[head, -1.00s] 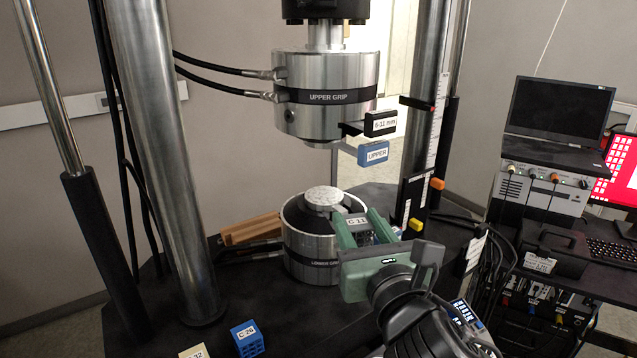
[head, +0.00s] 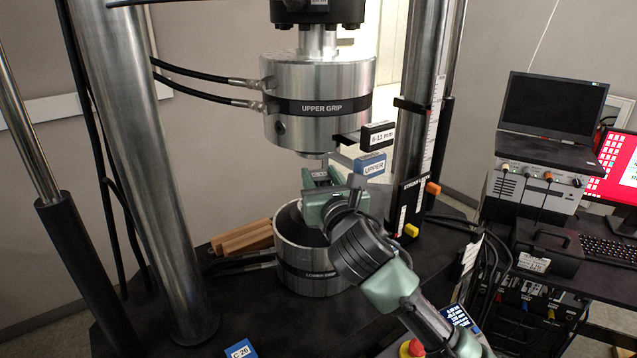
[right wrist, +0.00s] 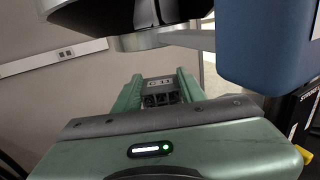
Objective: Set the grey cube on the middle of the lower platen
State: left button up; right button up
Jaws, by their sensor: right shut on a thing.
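The grey cube (right wrist: 160,92), with a dark lattice body and a white label on top, sits between the two green fingers of my right gripper (right wrist: 158,88) in the right wrist view. In the head view my right gripper (head: 322,178) is shut on it, above the lower grip (head: 312,268) and below the upper grip. The pale lower platen is hidden behind my gripper, so I cannot tell whether the cube touches it. My left gripper is not in view.
The upper grip (head: 318,95) hangs close above my right gripper. The blue UPPER tag (head: 370,166) is just right of it, large in the right wrist view (right wrist: 268,45). Steel columns stand left (head: 145,170) and right.

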aim_at(319, 185)
jog(key=shift+x, duration=0.8)
notch_tip(319, 185, down, 3)
jog(key=shift+r+p, duration=0.1)
jog(key=shift+p, duration=0.25)
jog(key=shift+f, duration=0.3)
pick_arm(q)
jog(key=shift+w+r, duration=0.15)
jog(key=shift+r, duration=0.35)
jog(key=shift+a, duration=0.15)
pick_arm(e)
jog(key=shift+f, duration=0.15)
jog(key=o, duration=1.3)
jog(key=shift+o, duration=0.2)
jog(key=shift+s, duration=0.1)
